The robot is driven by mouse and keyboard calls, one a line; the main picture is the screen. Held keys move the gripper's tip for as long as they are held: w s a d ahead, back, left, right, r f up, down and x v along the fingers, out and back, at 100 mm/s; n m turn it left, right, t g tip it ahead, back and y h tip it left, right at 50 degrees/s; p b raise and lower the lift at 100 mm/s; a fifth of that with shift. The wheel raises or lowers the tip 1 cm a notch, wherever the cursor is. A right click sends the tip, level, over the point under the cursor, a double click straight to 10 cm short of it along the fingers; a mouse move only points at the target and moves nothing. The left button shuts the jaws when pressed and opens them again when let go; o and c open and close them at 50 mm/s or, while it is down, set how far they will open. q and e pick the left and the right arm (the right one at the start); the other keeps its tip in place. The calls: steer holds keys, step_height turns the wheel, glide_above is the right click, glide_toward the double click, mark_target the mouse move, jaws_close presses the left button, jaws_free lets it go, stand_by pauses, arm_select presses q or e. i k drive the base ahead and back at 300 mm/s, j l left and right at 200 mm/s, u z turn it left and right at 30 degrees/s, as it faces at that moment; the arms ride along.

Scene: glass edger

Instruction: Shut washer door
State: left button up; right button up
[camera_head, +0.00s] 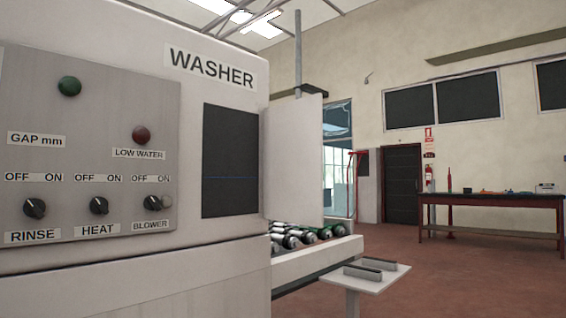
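The washer (225,255) is a large white machine filling the left of the head view, with a "WASHER" label on its upper front. A dark rectangular opening (230,160) is in its front. A flat white panel, which looks like the washer door (293,160), stands out from the right side of that opening and leaves it uncovered, so the door looks open. No handle shows on it. Neither of my grippers is in view.
A grey control panel (90,150) with knobs and lamps is left of the opening. A roller conveyor (305,260) and a small white stand (366,279) are below and right of the door. A workbench (490,199) stands far right; the red floor between is clear.

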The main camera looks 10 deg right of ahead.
mark_target(294, 158)
steer(key=i+l+u, duration=0.1)
steer(key=l+u, duration=0.15)
steer(key=u, duration=0.25)
steer(key=i+l+u, duration=0.1)
steer(key=l+u, duration=0.2)
steer(key=u, duration=0.2)
steer(key=l+u, duration=0.4)
steer(key=l, duration=0.75)
steer(key=l+u, duration=0.1)
steer(key=l, duration=0.45)
steer(key=k+l, duration=0.1)
steer(key=l, duration=0.5)
steer(key=u, duration=0.05)
